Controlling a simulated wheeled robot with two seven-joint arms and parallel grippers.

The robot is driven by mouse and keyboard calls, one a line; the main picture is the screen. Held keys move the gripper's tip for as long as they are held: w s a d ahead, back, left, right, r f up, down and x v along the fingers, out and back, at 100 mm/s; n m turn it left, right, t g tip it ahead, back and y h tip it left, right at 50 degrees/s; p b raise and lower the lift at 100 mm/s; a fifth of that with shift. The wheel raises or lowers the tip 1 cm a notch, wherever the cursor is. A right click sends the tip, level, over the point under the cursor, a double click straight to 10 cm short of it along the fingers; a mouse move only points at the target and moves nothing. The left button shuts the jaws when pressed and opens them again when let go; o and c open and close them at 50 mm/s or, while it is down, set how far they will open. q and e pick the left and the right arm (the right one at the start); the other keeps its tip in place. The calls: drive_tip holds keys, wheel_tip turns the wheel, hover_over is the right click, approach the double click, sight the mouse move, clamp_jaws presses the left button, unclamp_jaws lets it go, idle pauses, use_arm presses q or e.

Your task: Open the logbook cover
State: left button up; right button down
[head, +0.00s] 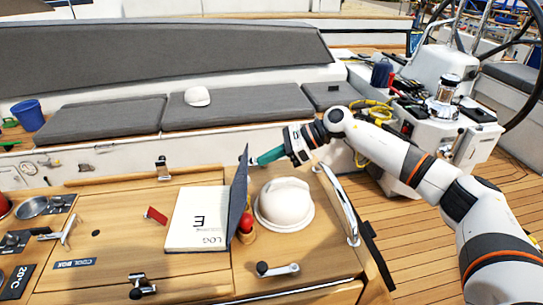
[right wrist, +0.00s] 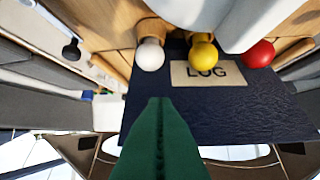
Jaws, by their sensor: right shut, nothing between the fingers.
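The logbook lies on the wooden cockpit table, its white first page (head: 196,218) showing at the left. Its dark blue cover (head: 238,196) stands about upright along the right edge of the page. The cover's outer face (right wrist: 240,115), with a tan LOG label (right wrist: 207,73), fills much of the right wrist view. My right gripper (head: 258,160) is shut and empty, its green fingers at the right of the cover near its far upper corner. The fingertips (right wrist: 160,101) overlap the cover in the wrist view; I cannot tell whether they touch. My left gripper is not in view.
A white dome (head: 284,203) stands close right of the cover, with red and yellow knobs (head: 247,222) between them. A metal rail (head: 340,205) edges the table's right side. A black-handled crank (head: 278,268) sits in front. A small red item (head: 155,215) lies left of the page.

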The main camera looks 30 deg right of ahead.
sight(254, 159)
drive_tip(key=shift+w+a+r+p, duration=0.1)
drive_tip(key=shift+a+r+p, duration=0.05)
drive_tip(key=shift+r+p, duration=0.25)
drive_tip(key=a, duration=0.1)
drive_tip(key=a+r+h, duration=0.1)
drive_tip(key=w+a+p, duration=0.1)
drive_tip(key=shift+w+a+r+g, duration=0.1)
drive_tip(key=shift+a+r+g, duration=0.1)
drive_tip(key=shift+r+g, duration=0.1)
drive_tip(key=shift+d, duration=0.1)
drive_tip(key=shift+d+f, duration=0.1)
